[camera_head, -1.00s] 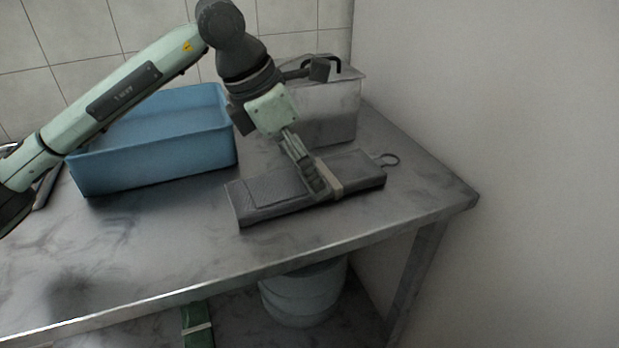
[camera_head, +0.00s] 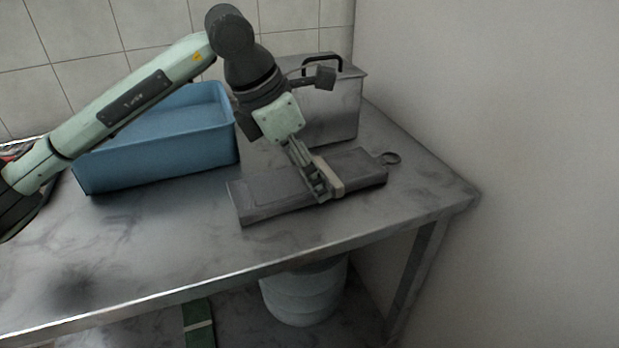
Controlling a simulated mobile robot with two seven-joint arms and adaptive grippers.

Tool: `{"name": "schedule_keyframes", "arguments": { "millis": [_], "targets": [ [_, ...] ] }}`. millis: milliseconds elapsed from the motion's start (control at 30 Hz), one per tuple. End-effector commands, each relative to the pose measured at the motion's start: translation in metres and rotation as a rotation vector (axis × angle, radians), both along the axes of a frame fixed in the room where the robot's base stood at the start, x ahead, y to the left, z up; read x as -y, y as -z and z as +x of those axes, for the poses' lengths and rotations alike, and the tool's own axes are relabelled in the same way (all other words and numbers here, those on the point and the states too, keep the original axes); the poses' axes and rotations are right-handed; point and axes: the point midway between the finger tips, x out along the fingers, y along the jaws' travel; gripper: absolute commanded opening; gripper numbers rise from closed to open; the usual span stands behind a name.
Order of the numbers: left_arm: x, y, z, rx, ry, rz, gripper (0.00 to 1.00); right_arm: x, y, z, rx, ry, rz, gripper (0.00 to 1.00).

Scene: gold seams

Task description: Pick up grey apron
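The grey apron (camera_head: 274,191) is a flat folded bundle lying on the metal table, with a pale band (camera_head: 334,179) around it and a dark loop (camera_head: 389,158) at its right end. My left gripper (camera_head: 322,190) comes down from above onto the apron, right beside the pale band. Its fingers look close to or touching the cloth. They overlap in this view, so I cannot tell whether they are open or shut on it. The gripper hides a strip of the apron. My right gripper is not in view.
A blue tub (camera_head: 160,153) stands left of the apron. A grey metal container (camera_head: 333,108) with a black handle stands close behind it. The table's (camera_head: 150,240) front left is clear. A wall (camera_head: 530,150) borders the right. A white bucket (camera_head: 305,294) is below.

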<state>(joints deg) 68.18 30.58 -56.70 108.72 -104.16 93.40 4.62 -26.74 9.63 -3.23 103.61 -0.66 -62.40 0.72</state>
Motion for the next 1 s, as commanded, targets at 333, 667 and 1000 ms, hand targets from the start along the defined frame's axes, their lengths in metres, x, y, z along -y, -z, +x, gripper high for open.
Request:
{"name": "schedule_keyframes", "arguments": {
  "millis": [333, 667, 1000],
  "targets": [
    [0.000, -0.016, 0.001, 0.004, 0.000, -0.001, 0.39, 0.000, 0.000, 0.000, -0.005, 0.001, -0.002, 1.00],
    [-0.036, -0.063, -0.014, 0.005, -0.005, -0.001, 0.39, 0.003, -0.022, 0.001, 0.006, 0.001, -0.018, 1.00],
    [-0.090, -0.098, -0.038, 0.004, -0.002, 0.000, 0.39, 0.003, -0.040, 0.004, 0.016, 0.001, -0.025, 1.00]
  ]
}}
